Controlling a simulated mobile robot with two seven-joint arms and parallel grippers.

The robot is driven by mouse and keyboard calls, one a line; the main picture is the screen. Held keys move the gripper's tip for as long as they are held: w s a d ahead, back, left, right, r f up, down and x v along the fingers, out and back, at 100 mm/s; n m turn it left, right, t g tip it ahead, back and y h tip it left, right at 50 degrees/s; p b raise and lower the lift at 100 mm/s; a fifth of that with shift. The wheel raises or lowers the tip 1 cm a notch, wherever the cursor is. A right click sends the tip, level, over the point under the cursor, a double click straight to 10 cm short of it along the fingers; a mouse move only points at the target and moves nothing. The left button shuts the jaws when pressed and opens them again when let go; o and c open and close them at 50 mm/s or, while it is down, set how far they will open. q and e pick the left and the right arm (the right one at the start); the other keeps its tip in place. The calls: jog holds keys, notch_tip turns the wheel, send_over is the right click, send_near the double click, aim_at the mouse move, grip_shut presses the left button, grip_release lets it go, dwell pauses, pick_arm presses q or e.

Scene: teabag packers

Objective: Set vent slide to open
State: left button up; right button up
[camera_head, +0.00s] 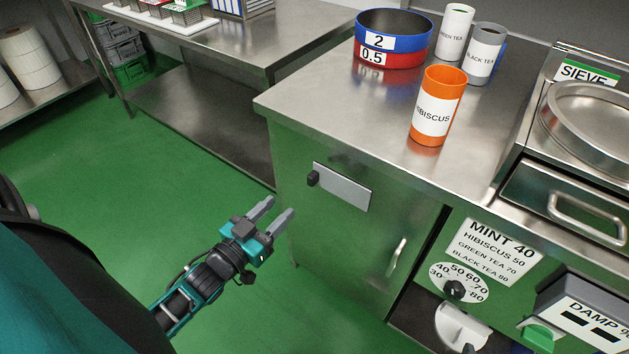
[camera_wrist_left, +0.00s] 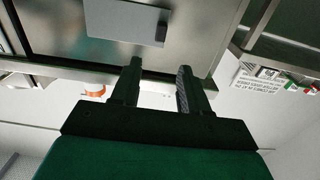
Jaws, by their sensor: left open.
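The vent slide is a pale grey plate (camera_head: 343,187) on the steel cabinet's side, with a black knob (camera_head: 313,179) at its left end in the head view. In the left wrist view, which looks turned over, the plate (camera_wrist_left: 120,22) and its knob (camera_wrist_left: 161,31) show beyond the fingers. My left gripper (camera_head: 272,210) is open and empty, left of the knob and a little lower in the head view, apart from it. It also shows in the left wrist view (camera_wrist_left: 158,85). My right gripper is not in view.
The steel counter (camera_head: 320,103) overhangs the slide and carries an orange hibiscus canister (camera_head: 436,120) near its edge. A door handle (camera_head: 398,257) sits right of the slide. The green floor (camera_head: 130,215) left of the cabinet is clear.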

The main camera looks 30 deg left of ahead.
aim_at(309, 178)
pick_arm(q)
jog(key=w, duration=0.3)
jog(key=w+b, duration=0.1)
jog(key=w, duration=0.3)
jog(key=w+d, duration=0.1)
jog(key=w, duration=0.3)
jog(key=shift+w, duration=0.15)
grip_shut()
jog(key=shift+a, duration=0.1)
